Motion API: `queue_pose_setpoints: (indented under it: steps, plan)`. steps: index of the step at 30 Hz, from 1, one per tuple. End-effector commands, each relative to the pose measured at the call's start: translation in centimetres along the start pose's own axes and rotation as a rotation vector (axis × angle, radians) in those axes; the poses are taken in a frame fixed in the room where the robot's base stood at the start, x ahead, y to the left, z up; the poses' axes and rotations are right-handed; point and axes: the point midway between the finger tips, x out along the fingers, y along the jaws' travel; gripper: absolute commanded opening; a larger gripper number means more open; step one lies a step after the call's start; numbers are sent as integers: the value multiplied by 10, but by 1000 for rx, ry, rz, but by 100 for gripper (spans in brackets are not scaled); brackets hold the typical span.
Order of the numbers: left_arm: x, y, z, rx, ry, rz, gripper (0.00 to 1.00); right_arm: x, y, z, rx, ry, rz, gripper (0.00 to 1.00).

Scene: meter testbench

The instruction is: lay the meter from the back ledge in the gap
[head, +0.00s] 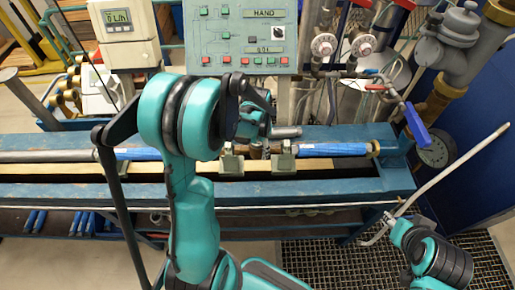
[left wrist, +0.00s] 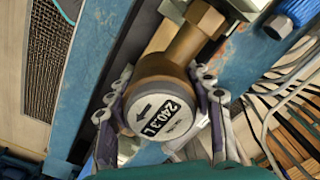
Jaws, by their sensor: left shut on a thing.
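In the head view my left gripper (head: 257,112) is over the middle of the bench, partly hidden by my own arm. Brown metal (head: 257,151) shows below it, between two clamp blocks; I cannot tell how far the meter is down in the gap. My right arm hangs at lower right; its fingers are unclear.
The blue bench (head: 330,190) carries a blue pipe end on the left (head: 138,154) and another on the right (head: 331,149). The clamp blocks (head: 232,161) (head: 284,161) stand between them. A control panel (head: 240,38) stands behind. A thin grey rod (head: 455,170) slants at right.

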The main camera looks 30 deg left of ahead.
Motion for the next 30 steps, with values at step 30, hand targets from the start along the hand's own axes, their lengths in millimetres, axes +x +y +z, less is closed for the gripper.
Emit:
queue_pose_setpoints:
  steps: [30]
  plan:
    - [6, 0, 0, 0, 0, 0, 0, 5, 0, 4, 0, 0, 0, 40]
